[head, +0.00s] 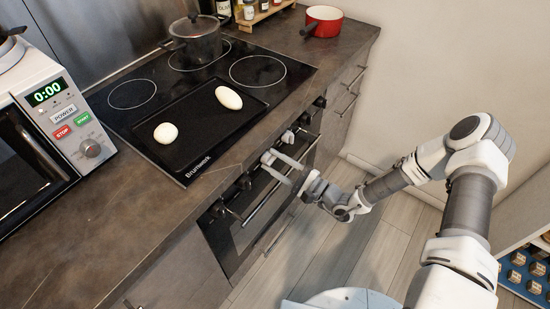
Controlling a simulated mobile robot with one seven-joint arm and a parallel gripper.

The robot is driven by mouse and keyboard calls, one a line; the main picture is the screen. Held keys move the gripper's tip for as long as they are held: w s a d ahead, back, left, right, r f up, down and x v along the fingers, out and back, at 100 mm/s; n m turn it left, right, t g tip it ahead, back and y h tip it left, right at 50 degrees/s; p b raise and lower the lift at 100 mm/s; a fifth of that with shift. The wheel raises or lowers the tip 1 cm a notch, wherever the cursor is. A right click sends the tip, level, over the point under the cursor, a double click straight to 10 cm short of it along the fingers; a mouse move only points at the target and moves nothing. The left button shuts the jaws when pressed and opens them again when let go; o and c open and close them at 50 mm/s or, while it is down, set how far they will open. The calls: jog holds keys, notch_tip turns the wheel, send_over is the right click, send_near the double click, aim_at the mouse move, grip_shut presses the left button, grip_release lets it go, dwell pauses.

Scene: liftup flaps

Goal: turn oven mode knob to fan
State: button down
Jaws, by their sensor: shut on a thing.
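The oven (236,232) is set in the counter under the black cooktop, with a row of knobs along its front panel. One dark knob (245,182) and another (218,208) show to the left of my gripper, and more show to its right. My gripper (267,163) reaches the middle of this panel from the right and is shut on an oven knob there. The fingers mostly hide that knob, so its marking and angle cannot be read. No fan symbol is legible.
The oven's handle bar (267,195) runs just below my gripper. On the cooktop are a black tray (190,145) with two pale oval items and a lidded pot (196,42). A red pot (322,21) stands at the back right. A microwave (40,120) is at left.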

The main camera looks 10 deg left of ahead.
jog(key=m+p, duration=0.2)
jog(key=m, duration=0.3)
jog(key=m+t+h+p, duration=0.1)
jog(key=m+p, duration=0.2)
jog(key=m, duration=0.3)
jog(key=m+t+h+p, duration=0.1)
jog(key=m+p, duration=0.2)
jog(key=m, duration=0.3)
jog(key=shift+s+r, duration=0.15)
jog(key=shift+s, duration=0.1)
jog(key=m+p, duration=0.1)
jog(key=m, duration=0.3)
jog(key=shift+m, duration=0.4)
jog(key=shift+c, duration=1.9)
grip_release()
